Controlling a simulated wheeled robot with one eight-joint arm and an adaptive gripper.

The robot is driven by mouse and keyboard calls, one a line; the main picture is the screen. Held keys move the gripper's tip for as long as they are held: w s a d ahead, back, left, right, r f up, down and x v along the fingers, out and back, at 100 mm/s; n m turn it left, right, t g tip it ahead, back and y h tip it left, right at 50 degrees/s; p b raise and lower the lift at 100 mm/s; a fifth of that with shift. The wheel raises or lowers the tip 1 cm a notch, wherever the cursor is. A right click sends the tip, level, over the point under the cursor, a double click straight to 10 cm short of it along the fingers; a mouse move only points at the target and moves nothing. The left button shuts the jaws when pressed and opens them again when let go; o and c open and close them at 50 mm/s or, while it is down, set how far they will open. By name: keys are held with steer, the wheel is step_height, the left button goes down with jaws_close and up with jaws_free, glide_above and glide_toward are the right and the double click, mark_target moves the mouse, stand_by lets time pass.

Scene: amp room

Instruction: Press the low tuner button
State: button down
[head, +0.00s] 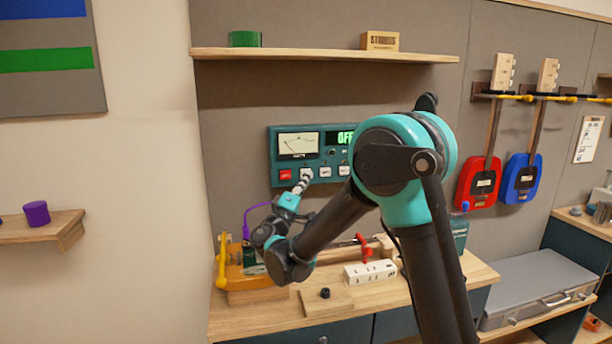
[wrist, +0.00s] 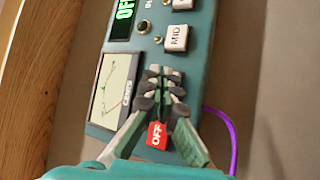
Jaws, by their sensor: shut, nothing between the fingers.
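The teal tuner panel (head: 319,183) is on the wall in the head view. It carries a red button (head: 285,175) and a row of white buttons to its right. In the wrist view the red OFF button (wrist: 158,135) and the white MID button (wrist: 176,37) show. My gripper (head: 302,182) is shut and empty, its fingertips in front of the panel between these two buttons. The fingertips (wrist: 161,82) hide the low button in the wrist view. In the head view the white button (head: 306,172) there is partly covered; I cannot tell whether they touch it.
The green display (head: 345,138) reads OFF, beside a needle meter (head: 298,144). Below are a wooden bench (head: 240,318), an orange device (head: 236,277) with a purple cable (head: 246,222), and a white power strip (head: 370,273). A shelf (head: 320,55) runs above the panel.

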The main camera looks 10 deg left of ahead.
steer(key=shift+w+a, duration=0.15)
steer(key=shift+w, duration=0.2)
stand_by(0.4)
steer(key=shift+s, duration=0.1)
steer(key=shift+s+d, duration=0.35)
steer(key=shift+s, duration=0.35)
steer(key=shift+s, duration=0.1)
steer(key=s, duration=0.1)
steer(key=s+d, duration=0.1)
steer(key=s, duration=0.1)
steer(key=s+d, duration=0.1)
steer(key=shift+s, duration=0.2)
stand_by(0.3)
stand_by(0.4)
